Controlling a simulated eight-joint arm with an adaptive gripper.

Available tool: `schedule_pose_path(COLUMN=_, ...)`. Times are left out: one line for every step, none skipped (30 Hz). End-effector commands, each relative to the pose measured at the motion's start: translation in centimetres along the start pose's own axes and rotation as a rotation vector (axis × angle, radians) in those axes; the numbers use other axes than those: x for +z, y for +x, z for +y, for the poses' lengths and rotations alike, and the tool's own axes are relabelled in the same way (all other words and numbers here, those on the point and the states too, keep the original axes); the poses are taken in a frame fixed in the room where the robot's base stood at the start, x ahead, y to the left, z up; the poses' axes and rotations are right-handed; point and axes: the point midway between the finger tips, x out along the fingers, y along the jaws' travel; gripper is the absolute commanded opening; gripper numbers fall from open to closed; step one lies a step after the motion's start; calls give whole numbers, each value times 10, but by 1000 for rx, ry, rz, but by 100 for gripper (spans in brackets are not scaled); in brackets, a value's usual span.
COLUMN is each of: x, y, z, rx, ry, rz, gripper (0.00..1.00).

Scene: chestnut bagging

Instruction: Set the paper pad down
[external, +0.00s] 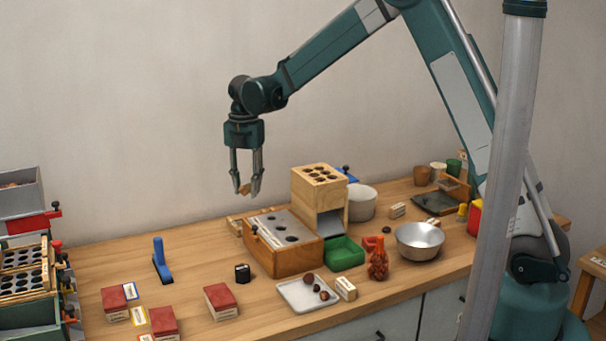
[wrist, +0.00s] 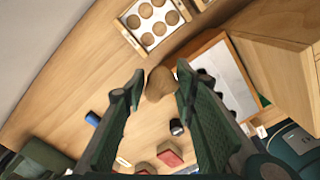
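A small brown, rounded piece, which I take to be the paper pad (wrist: 160,84), sits between my fingertips in the wrist view. In the external view the pad (external: 245,189) shows as a small tan bit at the tips of my gripper (external: 247,187). My gripper points down, high above the table, behind and left of the wooden box with a grey holed top (external: 285,226). The fingers appear closed on the pad, though contact on the left finger is hard to see. In the wrist view a pale tray with round holes (wrist: 152,20) lies beyond the fingertips.
A tall wooden block with holes (external: 319,180) stands right of the gripper, beside a green bin (external: 344,253). The table's back left is clear.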

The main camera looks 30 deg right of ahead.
Motion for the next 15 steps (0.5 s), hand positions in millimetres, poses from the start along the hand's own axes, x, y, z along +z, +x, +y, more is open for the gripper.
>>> schedule_pose_path(x=-15, y=0, z=9, rx=0, ry=-28, rz=0, gripper=23)
schedule_pose_path(x=-23, y=0, z=13, rx=0, ry=-44, rz=0, gripper=23)
schedule_pose_path(x=-34, y=0, z=19, rx=0, ry=-67, rz=0, gripper=23)
schedule_pose_path(x=-42, y=0, z=23, rx=0, ry=-83, rz=0, gripper=23)
schedule_pose_path(x=-50, y=0, z=27, rx=0, ry=-99, rz=0, gripper=23)
schedule_pose_path(x=-61, y=0, z=32, rx=0, ry=-121, rz=0, gripper=23)
schedule_pose_path(x=-69, y=0, z=36, rx=0, ry=-137, rz=0, gripper=23)
schedule_pose_path(x=-77, y=0, z=39, rx=0, ry=-153, rz=0, gripper=23)
schedule_pose_path(x=-88, y=0, z=44, rx=0, ry=-174, rz=0, gripper=23)
schedule_pose_path(x=-94, y=0, z=47, rx=0, ry=-188, rz=0, gripper=23)
schedule_pose_path(x=-102, y=0, z=50, rx=0, ry=-202, rz=0, gripper=23)
schedule_pose_path(x=-111, y=0, z=54, rx=0, ry=-220, rz=0, gripper=23)
schedule_pose_path(x=-117, y=0, z=57, rx=0, ry=-233, rz=0, gripper=23)
schedule_pose_path(x=-123, y=0, z=59, rx=0, ry=-245, rz=0, gripper=23)
schedule_pose_path(x=-132, y=0, z=62, rx=0, ry=-261, rz=0, gripper=23)
